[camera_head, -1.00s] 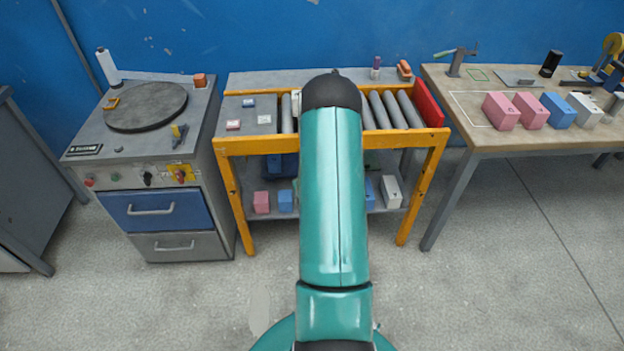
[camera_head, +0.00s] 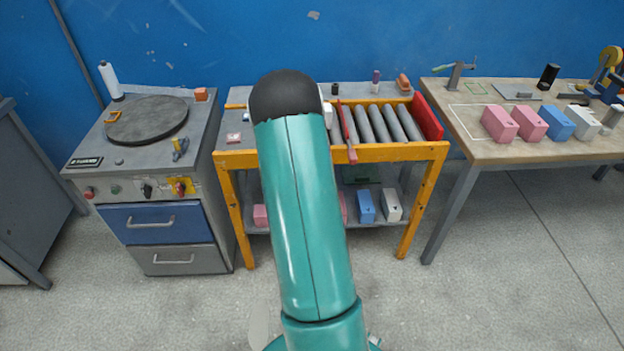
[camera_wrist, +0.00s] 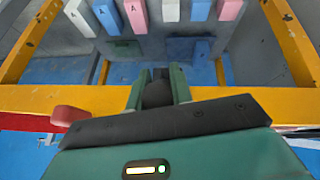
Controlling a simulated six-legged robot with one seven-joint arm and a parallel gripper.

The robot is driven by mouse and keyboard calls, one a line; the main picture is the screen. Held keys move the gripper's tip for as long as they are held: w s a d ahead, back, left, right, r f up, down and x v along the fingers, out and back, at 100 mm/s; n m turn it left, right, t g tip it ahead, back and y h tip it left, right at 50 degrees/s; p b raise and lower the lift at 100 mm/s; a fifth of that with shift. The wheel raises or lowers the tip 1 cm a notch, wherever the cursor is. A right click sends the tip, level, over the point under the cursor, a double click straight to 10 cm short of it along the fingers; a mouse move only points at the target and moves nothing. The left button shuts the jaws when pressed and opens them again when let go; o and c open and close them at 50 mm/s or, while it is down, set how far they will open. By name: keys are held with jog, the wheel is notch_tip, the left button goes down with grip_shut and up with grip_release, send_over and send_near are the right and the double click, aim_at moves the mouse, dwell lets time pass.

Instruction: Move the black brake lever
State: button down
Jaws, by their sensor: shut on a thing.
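In the wrist view, my gripper (camera_wrist: 158,84) is at the front edge of the yellow-framed roller table. Its two green fingers are closed on either side of a dark, rounded piece, which looks like the black brake lever (camera_wrist: 157,94). Most of the lever is hidden by the fingers and the gripper body, so I cannot tell its full tilt. In the head view, my own arm hides the gripper and the lever.
A red lever (camera_head: 351,140) stands beside the rollers (camera_head: 385,122); its red end shows left of my gripper in the wrist view (camera_wrist: 70,116). The yellow frame (camera_head: 400,151) runs along the front. Coloured boxes sit on the shelf below. A workbench (camera_head: 500,150) is at right.

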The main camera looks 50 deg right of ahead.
dwell(0.3)
jog(key=c, duration=1.3)
grip_release()
jog(key=shift+o, duration=0.2)
jog(key=shift+r, duration=0.15)
jog(key=v, duration=1.3)
jog(key=shift+r, duration=0.25)
jog(key=shift+a, duration=0.15)
